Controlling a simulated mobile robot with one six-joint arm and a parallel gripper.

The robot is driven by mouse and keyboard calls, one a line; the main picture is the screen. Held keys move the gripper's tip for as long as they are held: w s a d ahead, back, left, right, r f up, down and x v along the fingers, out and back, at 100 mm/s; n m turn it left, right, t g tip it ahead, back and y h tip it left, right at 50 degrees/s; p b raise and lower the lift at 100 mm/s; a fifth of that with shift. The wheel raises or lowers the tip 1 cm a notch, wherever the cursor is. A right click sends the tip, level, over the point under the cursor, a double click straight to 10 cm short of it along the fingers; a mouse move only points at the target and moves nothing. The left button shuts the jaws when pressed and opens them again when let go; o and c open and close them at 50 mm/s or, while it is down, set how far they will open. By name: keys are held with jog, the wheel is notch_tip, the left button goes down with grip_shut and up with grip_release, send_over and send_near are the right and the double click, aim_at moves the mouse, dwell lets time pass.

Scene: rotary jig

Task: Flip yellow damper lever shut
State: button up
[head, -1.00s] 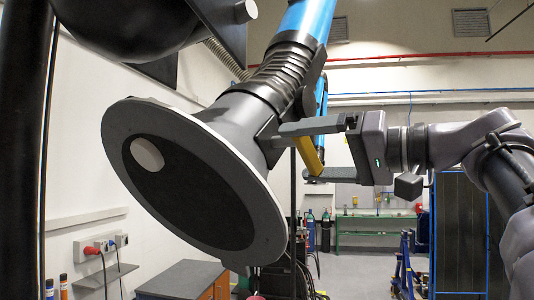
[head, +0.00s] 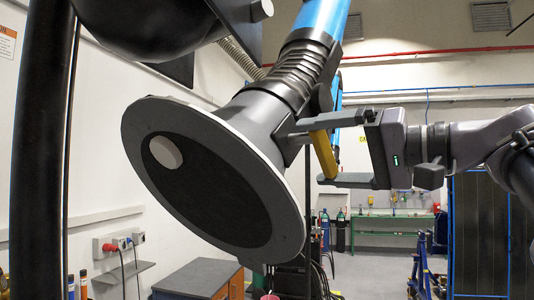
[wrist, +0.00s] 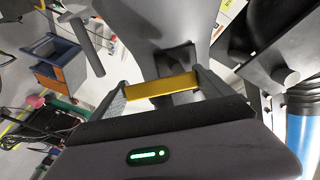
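The yellow damper lever (head: 323,155) sits at the neck of a grey round extraction hood (head: 207,178), just behind its rim. My gripper (head: 312,160) reaches in from the right, with one finger above the lever and the other near its lower end. The fingers are wide apart, and the lever spans the gap between them. In the wrist view the yellow lever (wrist: 162,86) lies across the space between my fingers (wrist: 160,90). I cannot tell whether either finger touches it. The lever's joint with the neck is partly hidden.
A blue duct arm (head: 322,18) with a black ribbed hose (head: 301,65) rises from the hood. A dark post (head: 42,150) stands at the left. A grey-topped cabinet (head: 197,276) and a green workbench (head: 388,232) are farther back. Open floor shows at lower right.

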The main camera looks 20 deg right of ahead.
jog(key=shift+o, duration=0.4)
jog(key=shift+s+d, duration=0.15)
jog(key=b+v, duration=0.3)
jog(key=v, duration=1.4)
